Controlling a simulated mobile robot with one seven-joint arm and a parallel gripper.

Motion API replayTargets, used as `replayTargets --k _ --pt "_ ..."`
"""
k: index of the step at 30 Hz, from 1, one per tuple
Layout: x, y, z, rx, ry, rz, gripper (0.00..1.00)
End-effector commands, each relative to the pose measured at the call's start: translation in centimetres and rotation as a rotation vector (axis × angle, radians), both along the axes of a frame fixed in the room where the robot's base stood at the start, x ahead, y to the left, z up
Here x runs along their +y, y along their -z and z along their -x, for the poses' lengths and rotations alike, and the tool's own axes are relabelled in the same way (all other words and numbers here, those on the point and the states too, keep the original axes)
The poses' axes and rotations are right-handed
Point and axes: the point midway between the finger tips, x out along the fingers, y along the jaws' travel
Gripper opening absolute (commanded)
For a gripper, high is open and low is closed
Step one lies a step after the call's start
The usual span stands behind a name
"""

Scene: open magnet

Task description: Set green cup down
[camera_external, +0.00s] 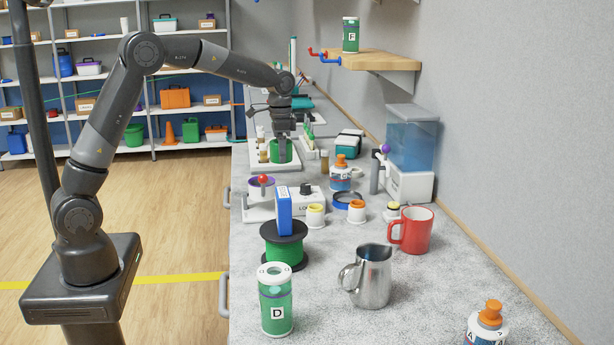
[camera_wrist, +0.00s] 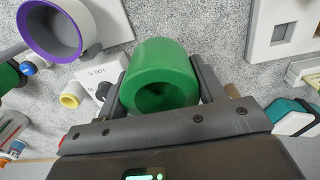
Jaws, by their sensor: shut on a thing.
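The green cup (camera_external: 281,151) is at the far part of the counter in the external view, at a white stand with wooden pegs. In the wrist view the green cup (camera_wrist: 158,58) fills the space between my two fingers, with its round hollow facing the camera. My gripper (camera_external: 283,137) is above the cup in the external view, pointing down. In the wrist view my gripper (camera_wrist: 160,80) has a finger on each side of the cup and is shut on it. I cannot tell whether the cup's underside touches anything.
The white stand (camera_external: 262,164) is by the counter's left edge. A purple-rimmed cup (camera_wrist: 54,28) and a white board with square holes (camera_wrist: 283,28) show in the wrist view. Nearer stand a green spool (camera_external: 284,250), a steel pitcher (camera_external: 372,278) and a red mug (camera_external: 414,231).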

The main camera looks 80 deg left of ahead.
Motion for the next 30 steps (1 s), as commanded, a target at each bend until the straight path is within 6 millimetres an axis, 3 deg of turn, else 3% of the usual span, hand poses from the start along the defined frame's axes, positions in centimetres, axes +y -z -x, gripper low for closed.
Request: replayTargets --k 10,15,19,30 --pt "-8.7 -0.6 -3.3 0.0 0.006 0.0 0.35" --pt "-11.4 -0.5 -4.1 0.001 0.002 0.0 0.35" --pt "-10.3 0.4 -4.5 0.002 -0.003 0.0 0.35" --pt "-2.4 5.2 -5.9 0.001 -0.004 0.001 0.35"
